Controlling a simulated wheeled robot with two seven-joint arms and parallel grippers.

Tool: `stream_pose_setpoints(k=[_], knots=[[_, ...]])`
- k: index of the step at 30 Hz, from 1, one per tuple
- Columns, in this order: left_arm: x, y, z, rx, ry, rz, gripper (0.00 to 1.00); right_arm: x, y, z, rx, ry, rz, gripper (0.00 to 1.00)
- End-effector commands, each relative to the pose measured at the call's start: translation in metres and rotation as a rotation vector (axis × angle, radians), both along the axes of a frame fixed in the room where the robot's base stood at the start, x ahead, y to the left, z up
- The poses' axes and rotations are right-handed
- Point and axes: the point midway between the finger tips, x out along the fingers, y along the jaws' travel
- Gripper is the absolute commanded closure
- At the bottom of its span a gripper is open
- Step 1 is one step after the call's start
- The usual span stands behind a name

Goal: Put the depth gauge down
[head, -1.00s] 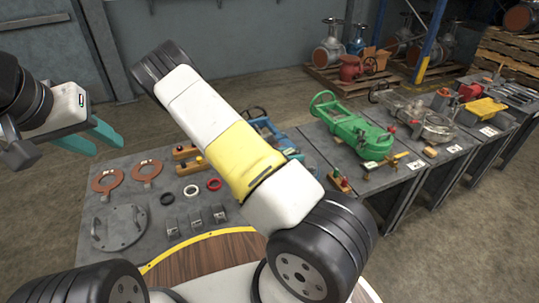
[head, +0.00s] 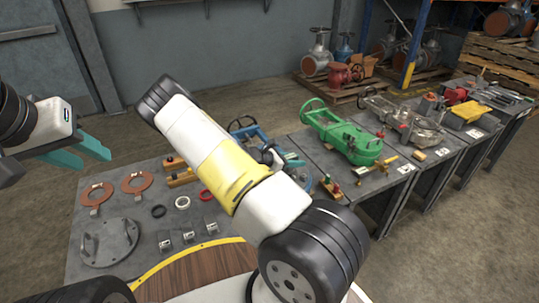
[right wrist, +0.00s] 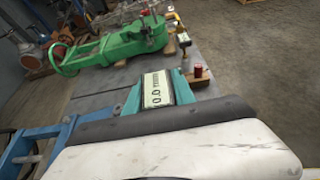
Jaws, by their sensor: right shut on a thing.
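The depth gauge (right wrist: 157,90) shows in the right wrist view as a pale display reading 0.0 in a dark frame. My right gripper (right wrist: 158,84) is shut on it, with a teal finger on each side. The gauge is over or near the grey table; I cannot tell whether it touches. In the head view my right gripper (head: 292,160) is mostly hidden behind my arm, and the gauge cannot be made out. My left gripper (head: 94,160) is open and empty at the far left, above the table's left side.
A green valve (head: 345,135) lies on the table beyond the gauge, and a blue valve (head: 245,130) stands behind my right arm. Copper rings (head: 97,195), small seals and a grey flange (head: 104,242) lie on the near table (head: 145,230). More tables with parts run right.

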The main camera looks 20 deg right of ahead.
Motion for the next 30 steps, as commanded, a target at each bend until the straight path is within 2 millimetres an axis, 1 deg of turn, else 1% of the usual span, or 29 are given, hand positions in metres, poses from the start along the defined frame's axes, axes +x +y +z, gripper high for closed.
stream_pose_setpoints(k=[1, 3, 7, 11, 18, 29, 30], knots=[[0.000, 0.000, 0.000, 0.000, 0.000, 0.000, 0.64, 0.003, 0.011, 0.000, 0.000, -0.002, 0.001, 1.00], [0.000, 0.000, 0.000, 0.000, 0.000, 0.000, 0.64, 0.007, 0.023, -0.001, -0.001, -0.002, 0.002, 1.00], [0.000, 0.000, 0.000, 0.000, 0.000, 0.000, 0.64, 0.008, 0.034, -0.002, -0.002, -0.001, 0.000, 1.00], [0.000, 0.000, 0.000, 0.000, 0.000, 0.000, 0.64, 0.009, 0.037, -0.008, -0.003, 0.000, -0.001, 1.00], [0.000, 0.000, 0.000, 0.000, 0.000, 0.000, 0.64, 0.008, 0.036, -0.037, -0.003, 0.001, -0.001, 1.00], [0.000, 0.000, 0.000, 0.000, 0.000, 0.000, 0.64, 0.009, 0.036, -0.041, -0.002, -0.001, -0.001, 1.00], [0.000, 0.000, 0.000, 0.000, 0.000, 0.000, 0.64, 0.008, 0.037, -0.041, 0.000, -0.001, -0.001, 0.61]])
